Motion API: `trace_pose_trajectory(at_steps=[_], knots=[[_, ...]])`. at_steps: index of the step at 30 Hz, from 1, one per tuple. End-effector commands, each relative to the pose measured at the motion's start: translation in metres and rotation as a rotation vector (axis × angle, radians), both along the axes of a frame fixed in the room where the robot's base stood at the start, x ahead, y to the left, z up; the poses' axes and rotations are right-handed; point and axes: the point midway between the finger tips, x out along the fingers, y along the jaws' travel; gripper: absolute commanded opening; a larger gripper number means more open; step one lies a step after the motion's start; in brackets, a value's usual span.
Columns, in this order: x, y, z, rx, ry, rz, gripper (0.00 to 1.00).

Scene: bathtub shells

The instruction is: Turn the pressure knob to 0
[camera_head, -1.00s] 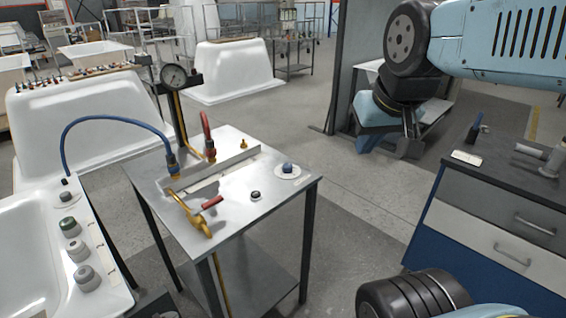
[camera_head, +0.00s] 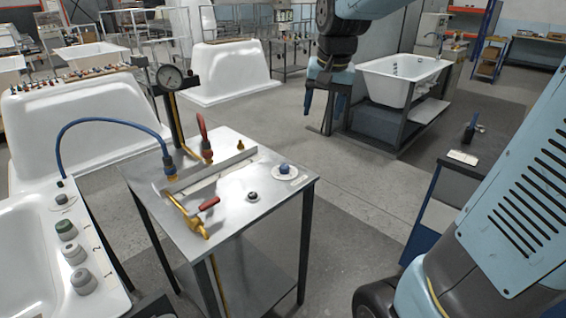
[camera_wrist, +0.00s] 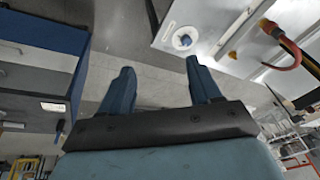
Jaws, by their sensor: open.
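A blue knob (camera_head: 284,169) sits on a round white dial plate at the right corner of a metal bench (camera_head: 255,208). It also shows in the wrist view (camera_wrist: 184,40), upper right of my fingers; its setting is too small to read. A small dark knob (camera_head: 252,196) is to its left on the bench. No label shows which one is the pressure knob. A round gauge (camera_head: 170,77) stands on a post behind; its reading is unclear. My gripper (camera_head: 324,106) is open and empty, fingers down, beyond the bench's right corner. Its two blue fingers (camera_wrist: 158,72) are apart in the wrist view.
A white tub with knobs (camera_head: 72,252) stands at left. A drawer cabinet (camera_head: 440,200) is at right. The floor between is clear.

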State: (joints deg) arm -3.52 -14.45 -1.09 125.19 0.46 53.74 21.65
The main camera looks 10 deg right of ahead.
Motion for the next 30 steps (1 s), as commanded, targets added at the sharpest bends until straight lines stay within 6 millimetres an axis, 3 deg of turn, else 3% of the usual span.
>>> trace_pose_trajectory(at_steps=[3,11,18,24,30], knots=[[0.033,0.006,-0.012,0.014,0.044,-0.053,0.63],[0.099,0.018,-0.046,0.034,0.131,-0.180,0.63],[0.156,0.032,-0.091,0.039,0.206,-0.296,0.63],[0.189,0.041,-0.126,0.035,0.253,-0.375,0.63],[0.202,0.045,-0.142,0.033,0.271,-0.408,0.63]])
